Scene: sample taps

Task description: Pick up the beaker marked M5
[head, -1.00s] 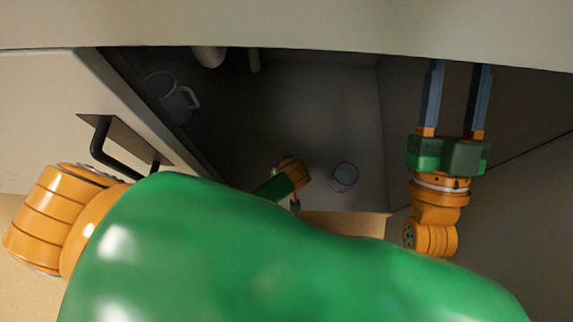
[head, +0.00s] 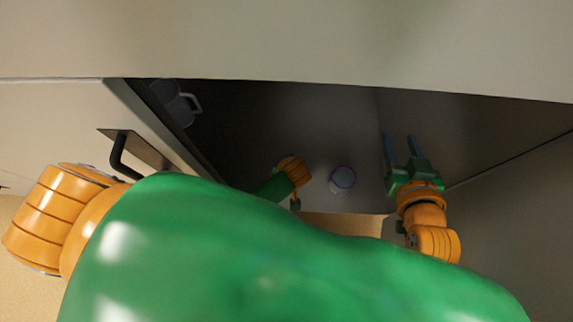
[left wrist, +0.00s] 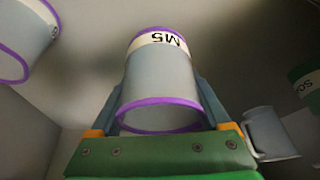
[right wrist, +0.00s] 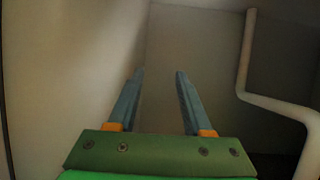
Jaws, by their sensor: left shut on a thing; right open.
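The beaker marked M5 (left wrist: 163,72) is grey with purple rims and a white label band. In the left wrist view it is between the fingers of my left gripper (left wrist: 160,100), which is shut on it. The label appears upside down there. In the head view a small purple-rimmed beaker (head: 342,178) shows beside my left wrist; its label is not readable and the left fingers are hidden. My right gripper (head: 401,140) is open and empty inside the cabinet at the right; its spread fingers also show in the right wrist view (right wrist: 159,75).
Another purple-rimmed beaker (left wrist: 22,45) is at the upper left of the left wrist view. A mug (left wrist: 268,132) and a green labelled container (left wrist: 306,88) are at its right. A white pipe (right wrist: 246,60) runs near my right gripper. The cabinet door with a black handle (head: 120,155) stands at the left.

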